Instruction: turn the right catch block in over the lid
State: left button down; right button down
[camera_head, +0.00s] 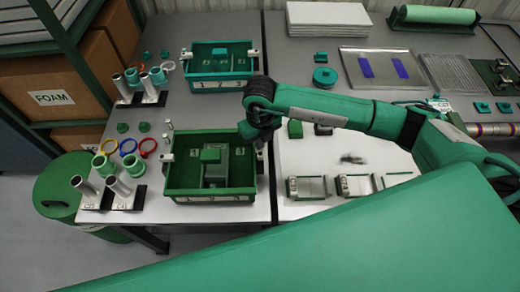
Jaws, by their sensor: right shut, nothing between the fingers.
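A near green box (177,195) stands on the left bench, with numbered labels along its front wall. A green block (210,156) and a pale grey shape show inside its rim; I cannot tell clearly whether a lid lies there. A small pale catch block (168,157) sits at the box's left rim. My right gripper (257,138) is shut and empty, pointing down over the box's right rim at its back corner. It largely hides the right catch block, so I cannot tell how that block is turned or whether I touch it. My left gripper is not in view.
A similar far box (220,86) stands behind. Steel tubes with dark bases (122,192) and coloured rings (148,147) lie left of the near box. Grey metal parts (305,187) lie on the right bench (300,155). A large green surface fills the foreground.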

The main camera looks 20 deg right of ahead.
dwell(0.5)
jog(key=shift+f+b, duration=0.55)
jog(key=shift+f, duration=0.1)
jog(key=shift+r, duration=0.3)
jog(key=shift+d, duration=0.2)
jog(key=shift+d, duration=1.2)
jog(key=shift+f+b, duration=0.85)
jog(key=shift+b, duration=0.1)
